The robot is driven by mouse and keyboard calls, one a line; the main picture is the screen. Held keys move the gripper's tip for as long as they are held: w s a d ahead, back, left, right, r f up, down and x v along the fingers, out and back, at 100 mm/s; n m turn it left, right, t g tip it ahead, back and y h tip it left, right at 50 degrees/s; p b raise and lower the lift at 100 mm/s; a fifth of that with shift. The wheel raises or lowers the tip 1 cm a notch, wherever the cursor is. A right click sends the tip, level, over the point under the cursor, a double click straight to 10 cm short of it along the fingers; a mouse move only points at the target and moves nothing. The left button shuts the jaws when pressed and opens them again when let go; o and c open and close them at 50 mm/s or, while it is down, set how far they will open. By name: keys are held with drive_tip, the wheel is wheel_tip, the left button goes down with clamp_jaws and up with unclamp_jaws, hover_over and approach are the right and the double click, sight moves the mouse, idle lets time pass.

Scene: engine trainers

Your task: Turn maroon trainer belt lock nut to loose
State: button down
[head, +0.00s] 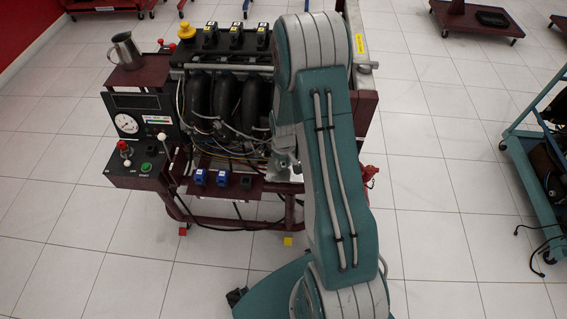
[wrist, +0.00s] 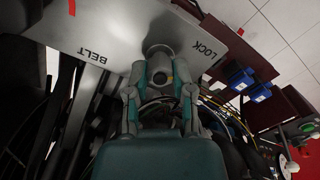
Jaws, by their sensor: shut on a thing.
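The maroon trainer (head: 225,100) stands ahead in the head view, its right part covered by my arm. In the wrist view a grey plate (wrist: 110,30) carries the printed words BELT and LOCK. The belt lock nut (wrist: 158,51), a rounded grey piece, sits on the plate between those words. My gripper (wrist: 160,75) is shut on the nut, with one finger on each side of it. The fingers partly hide it, and its turn position is hard to read. In the head view my arm hides the nut.
A metal jug (head: 126,50) stands on the trainer's left shelf above the gauge panel (head: 135,122). Blue connectors (head: 211,177) sit on the lower front ledge. A teal cart (head: 540,165) stands at the right. The tiled floor right of the trainer is clear.

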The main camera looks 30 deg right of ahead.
sight(283, 164)
drive_tip(key=n, duration=0.5)
drive_tip(key=shift+w+n, duration=0.15)
drive_tip(key=shift+n, duration=0.15)
drive_tip(key=n, duration=0.5)
drive_tip(key=shift+n, duration=0.4)
drive_tip(key=shift+c, duration=2.4)
unclamp_jaws()
wheel_tip(283, 164, up, 12)
